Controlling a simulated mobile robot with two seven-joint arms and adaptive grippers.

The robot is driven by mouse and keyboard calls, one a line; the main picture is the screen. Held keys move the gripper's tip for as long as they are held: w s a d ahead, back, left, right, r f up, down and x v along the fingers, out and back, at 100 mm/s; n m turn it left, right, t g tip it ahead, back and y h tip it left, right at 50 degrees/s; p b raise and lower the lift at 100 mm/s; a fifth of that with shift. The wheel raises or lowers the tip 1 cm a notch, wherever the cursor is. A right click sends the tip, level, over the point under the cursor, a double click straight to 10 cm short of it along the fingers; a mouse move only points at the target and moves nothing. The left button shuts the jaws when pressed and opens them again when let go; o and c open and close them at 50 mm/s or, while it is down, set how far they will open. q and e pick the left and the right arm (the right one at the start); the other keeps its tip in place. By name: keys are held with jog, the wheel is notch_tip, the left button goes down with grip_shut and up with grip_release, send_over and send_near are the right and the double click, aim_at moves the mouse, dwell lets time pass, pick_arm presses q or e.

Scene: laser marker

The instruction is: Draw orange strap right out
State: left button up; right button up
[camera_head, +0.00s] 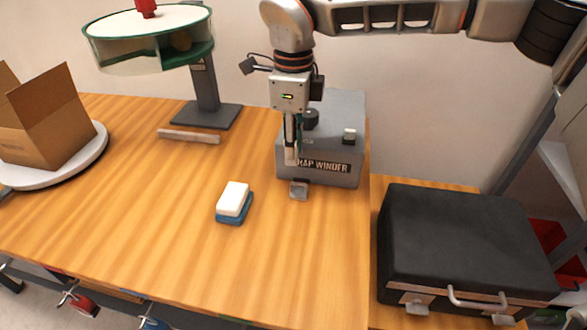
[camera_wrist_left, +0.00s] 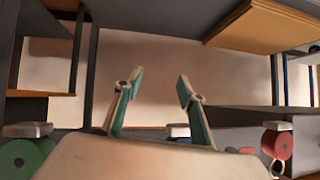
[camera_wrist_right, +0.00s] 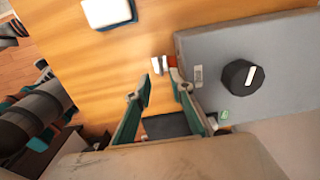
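The grey strap winder (camera_head: 345,180) stands on the wooden bench. Its label is partly hidden by my right gripper (camera_head: 291,158). A small grey tab (camera_head: 299,191) sticks out at its front; a pale tab (camera_wrist_right: 157,65) with an orange-red patch (camera_wrist_right: 171,60) shows at the winder's edge in the right wrist view. That view shows my right gripper (camera_wrist_right: 160,84) open and empty, pointing down, its fingertips close to the tab. I cannot tell if they touch it. No length of orange strap shows. My left gripper (camera_wrist_left: 160,80) is open and empty, seen only in the left wrist view.
A white-and-blue block (camera_head: 233,201) lies left of the tab. A black case (camera_head: 460,240) sits at the right, past the bench edge. A cardboard box (camera_head: 50,120) on a round turntable (camera_head: 95,150) and a stand (camera_head: 205,100) are at the left. The bench front is clear.

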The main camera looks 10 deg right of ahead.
notch_tip(320, 180, down, 8)
jog(key=shift+r+b, duration=0.25)
jog(key=shift+b, duration=0.05)
jog(key=shift+s, duration=0.1)
grip_shut()
grip_release()
jog(key=shift+f, duration=0.1)
jog(key=shift+a, duration=0.1)
notch_tip(320, 180, up, 12)
dwell(0.5)
